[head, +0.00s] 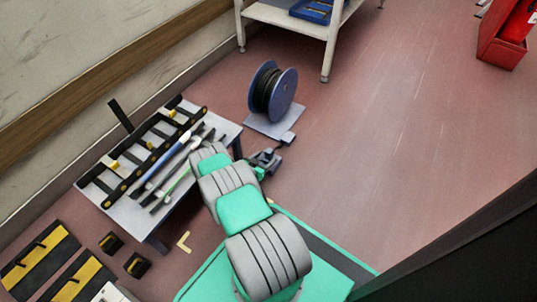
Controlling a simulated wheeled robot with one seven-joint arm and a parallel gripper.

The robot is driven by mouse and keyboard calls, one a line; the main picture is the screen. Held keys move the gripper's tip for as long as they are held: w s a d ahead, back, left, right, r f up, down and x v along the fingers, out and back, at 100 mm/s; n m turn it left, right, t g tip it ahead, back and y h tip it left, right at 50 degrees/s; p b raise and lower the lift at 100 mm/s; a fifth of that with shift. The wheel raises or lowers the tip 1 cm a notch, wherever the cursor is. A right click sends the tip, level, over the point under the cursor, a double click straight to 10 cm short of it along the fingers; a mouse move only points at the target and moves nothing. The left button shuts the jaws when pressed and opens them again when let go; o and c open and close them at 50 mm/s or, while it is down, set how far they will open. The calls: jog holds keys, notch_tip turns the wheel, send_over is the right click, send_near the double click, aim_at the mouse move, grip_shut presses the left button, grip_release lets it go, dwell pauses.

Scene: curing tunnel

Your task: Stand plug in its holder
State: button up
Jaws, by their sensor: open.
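My arm reaches out toward the bench, and my gripper (268,158) is at its far end, small in the picture, just right of the bench's corner. It looks open; I see nothing clearly held in it. A cable reel (273,92) with blue-grey flanges and black cable stands upright on a grey base plate (268,124) beyond the gripper. No other plug can be made out.
A low bench (140,212) at left bears a black rack (145,150) and several long tools. Black-and-yellow pieces (40,255) lie at lower left. A white table (293,22) stands at the back, a red box (500,48) at upper right. The floor at right is clear.

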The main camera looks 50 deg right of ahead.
jog(key=p+v, duration=0.2)
jog(key=v, duration=0.6)
jog(key=shift+a+r, duration=0.1)
dwell(0.9)
